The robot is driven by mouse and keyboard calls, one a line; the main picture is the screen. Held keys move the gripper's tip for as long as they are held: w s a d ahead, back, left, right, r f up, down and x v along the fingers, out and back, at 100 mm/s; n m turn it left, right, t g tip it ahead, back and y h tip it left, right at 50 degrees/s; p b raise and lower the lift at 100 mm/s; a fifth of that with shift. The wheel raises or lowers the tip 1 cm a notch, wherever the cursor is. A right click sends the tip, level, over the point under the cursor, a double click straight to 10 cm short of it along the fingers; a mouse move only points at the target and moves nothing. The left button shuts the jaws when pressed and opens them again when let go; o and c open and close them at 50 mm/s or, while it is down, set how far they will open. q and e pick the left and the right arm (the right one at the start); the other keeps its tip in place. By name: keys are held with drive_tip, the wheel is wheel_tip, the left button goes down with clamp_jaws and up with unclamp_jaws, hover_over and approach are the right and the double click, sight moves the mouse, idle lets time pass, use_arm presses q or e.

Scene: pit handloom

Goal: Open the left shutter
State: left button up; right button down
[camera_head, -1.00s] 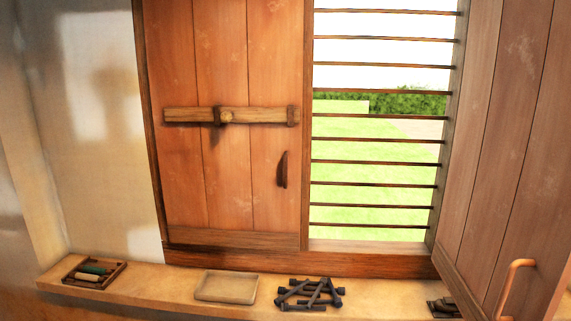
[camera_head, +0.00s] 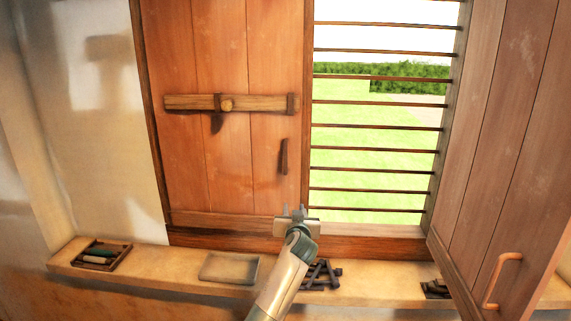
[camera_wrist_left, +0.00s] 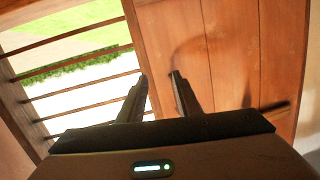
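The left shutter (camera_head: 222,165) is a panel of reddish-brown planks, shut over the left half of the window. A dark upright handle (camera_head: 284,156) is near the shutter's right edge. My left gripper (camera_head: 296,210) is below the handle, near the shutter's lower right corner, and looks empty. In the left wrist view its fingers (camera_wrist_left: 158,78) are apart, with shutter planks (camera_wrist_left: 235,50) beyond. My right gripper is not in view.
The right shutter (camera_head: 505,130) stands open with a copper-coloured handle (camera_head: 503,280). Window bars (camera_head: 380,127) cross the opening. The sill (camera_head: 185,267) carries a box of spools (camera_head: 103,256), a shallow tray (camera_head: 229,268) and dark pegs (camera_head: 322,274) partly behind my left arm.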

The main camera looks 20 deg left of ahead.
use_arm(q)
wheel_tip(320, 180, up, 13)
drive_tip(key=a+n+t+y, duration=0.1)
drive_tip(key=shift+w+a+n, duration=0.2)
drive_tip(key=shift+w+n, duration=0.05)
drive_tip(key=shift+n, duration=0.15)
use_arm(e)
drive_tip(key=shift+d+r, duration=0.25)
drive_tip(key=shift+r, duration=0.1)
